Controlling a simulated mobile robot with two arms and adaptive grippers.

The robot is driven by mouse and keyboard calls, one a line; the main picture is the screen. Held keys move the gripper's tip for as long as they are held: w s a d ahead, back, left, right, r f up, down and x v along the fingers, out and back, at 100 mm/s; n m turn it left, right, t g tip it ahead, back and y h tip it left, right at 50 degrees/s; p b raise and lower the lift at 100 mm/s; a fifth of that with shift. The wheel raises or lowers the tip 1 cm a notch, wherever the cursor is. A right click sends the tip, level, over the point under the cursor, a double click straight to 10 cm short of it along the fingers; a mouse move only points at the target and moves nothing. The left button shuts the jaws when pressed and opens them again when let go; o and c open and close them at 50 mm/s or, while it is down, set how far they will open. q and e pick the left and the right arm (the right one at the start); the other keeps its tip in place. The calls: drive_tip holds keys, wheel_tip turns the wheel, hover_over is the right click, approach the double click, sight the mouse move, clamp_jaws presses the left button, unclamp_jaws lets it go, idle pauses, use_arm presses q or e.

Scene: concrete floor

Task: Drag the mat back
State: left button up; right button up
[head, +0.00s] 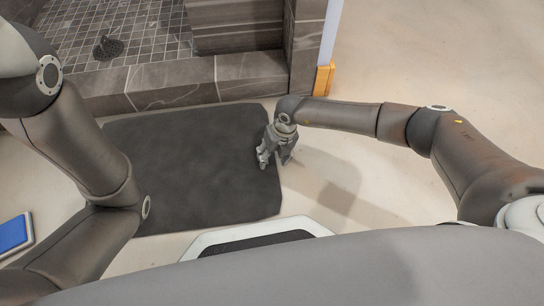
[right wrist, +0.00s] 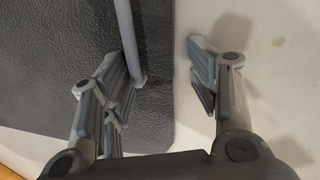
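The mat (head: 190,165) is a dark grey rectangle with rounded corners, lying flat on the floor in front of the shower curb. My right gripper (head: 273,162) points down at the mat's right edge. In the right wrist view the right gripper (right wrist: 163,85) is open, with one finger over the mat (right wrist: 75,50) and the other over the pale floor. The mat's edge runs between the fingers. I cannot tell whether the fingertips touch anything. My left arm crosses the mat's left side in the head view and hides part of it; its gripper is out of view.
A stone shower curb (head: 175,82) runs along the mat's far side, with a tiled shower floor and drain (head: 108,47) behind. An orange block (head: 324,78) stands at the wall's end. A blue-topped object (head: 14,234) lies far left. The floor at right is clear.

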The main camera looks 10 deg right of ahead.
drive_tip(key=shift+d+r, duration=0.1)
drive_tip(key=shift+r, duration=0.2)
wheel_tip(320, 180, up, 11)
drive_tip(key=d, duration=0.2)
drive_tip(key=shift+w, duration=0.15)
drive_tip(key=shift+d+r, duration=0.1)
idle(0.4)
